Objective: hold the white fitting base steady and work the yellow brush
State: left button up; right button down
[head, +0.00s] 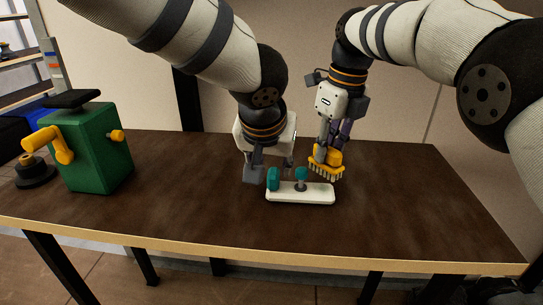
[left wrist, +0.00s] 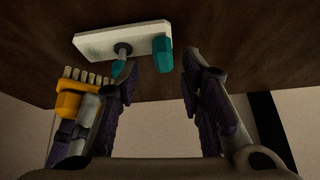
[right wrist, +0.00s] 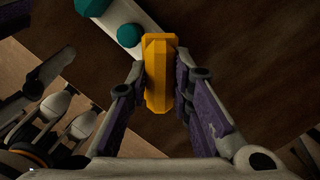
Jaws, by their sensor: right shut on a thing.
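The white fitting base (head: 312,195) lies flat on the dark table, with a teal block (head: 273,179) at its left end and a grey peg with a teal cap (head: 301,174) near its middle. The base also shows in the left wrist view (left wrist: 98,44). My left gripper (left wrist: 160,68) is open, with the teal block seen between its spread fingertips; I see no contact. My right gripper (right wrist: 160,78) is shut on the yellow brush (right wrist: 158,60). The brush's pale bristles point down, just behind the right part of the base in the head view; whether they touch anything is unclear.
A green box (head: 95,150) with a yellow crank and a black top stands at the table's left. A dark round piece (head: 35,172) sits beside it. The table's front and right areas are clear. Shelving stands at the far left.

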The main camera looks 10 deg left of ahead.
aim_at(273, 174)
pick_arm(q)
jog(key=shift+n, duration=0.8)
jog(key=x, duration=0.4)
jog(key=w+x, duration=0.1)
jog(key=x, duration=0.2)
jog(key=shift+w+a+r, duration=0.1)
jog(key=shift+a+r, duration=0.05)
jog(key=shift+r, duration=0.1)
grip_shut()
jog(key=shift+f, duration=0.1)
jog(key=shift+o, duration=0.7)
grip_release()
